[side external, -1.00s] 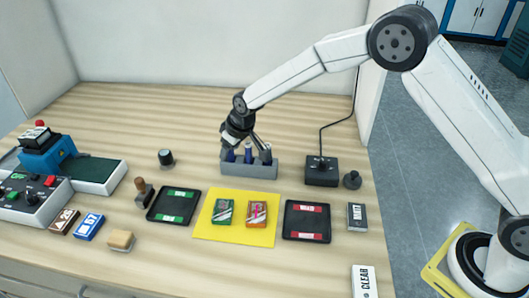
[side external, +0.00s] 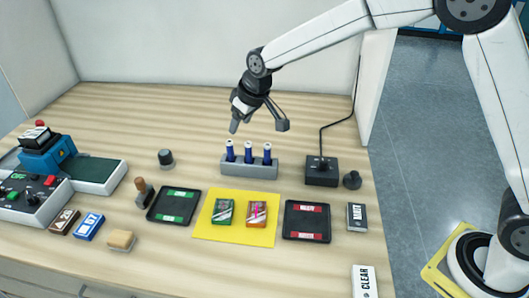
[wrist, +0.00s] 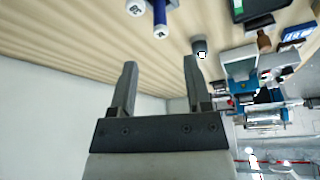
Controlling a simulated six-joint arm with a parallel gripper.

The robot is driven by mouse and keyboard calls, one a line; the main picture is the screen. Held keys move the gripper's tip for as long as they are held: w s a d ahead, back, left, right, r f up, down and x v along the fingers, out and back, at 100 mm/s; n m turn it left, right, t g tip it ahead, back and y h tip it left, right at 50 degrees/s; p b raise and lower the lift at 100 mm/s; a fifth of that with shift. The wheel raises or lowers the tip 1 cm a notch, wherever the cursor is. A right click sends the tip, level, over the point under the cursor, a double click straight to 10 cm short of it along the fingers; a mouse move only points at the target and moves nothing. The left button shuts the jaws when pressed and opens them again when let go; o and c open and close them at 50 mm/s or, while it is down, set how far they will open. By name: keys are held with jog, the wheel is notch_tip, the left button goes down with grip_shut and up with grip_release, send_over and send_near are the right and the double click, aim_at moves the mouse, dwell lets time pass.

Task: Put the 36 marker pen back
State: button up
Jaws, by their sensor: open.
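Several blue marker pens with white tops stand upright in a grey holder (side external: 250,170) at the back middle of the table. They are a left pen (side external: 230,150), a middle pen (side external: 248,151) and a right pen (side external: 267,153). Two pens show at the top of the wrist view, one with a printed white end (wrist: 136,8); I cannot make out which is 36. My gripper (side external: 258,127) is open and empty, raised above and behind the holder, touching no pen. Its spread fingers (wrist: 157,75) show with nothing between them in the wrist view.
A yellow mat (side external: 237,235) with a green and an orange packet lies in front of the holder. Black trays flank it, one green-labelled (side external: 174,205), one red-labelled (side external: 306,221). A joystick box (side external: 321,171) stands right of the holder, a dark cylinder (side external: 166,158) left.

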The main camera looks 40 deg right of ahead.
jog(key=shift+s+r, duration=0.1)
jog(key=shift+r, duration=0.15)
jog(key=shift+s+d, duration=0.1)
jog(key=shift+d, duration=0.05)
dwell(0.4)
jog(key=s+d+f+m, duration=0.1)
jog(key=s+d, duration=0.3)
jog(key=s, duration=0.4)
jog(key=s+d+f+m+g+h, duration=0.1)
jog(key=s+d+f, duration=0.2)
jog(key=s, duration=0.6)
jog(key=s+d+f+m, duration=0.1)
jog(key=s+d, duration=0.5)
jog(key=s, duration=0.3)
jog(key=shift+d+f+m+g, duration=0.25)
jog(key=shift+f+m+g, duration=0.15)
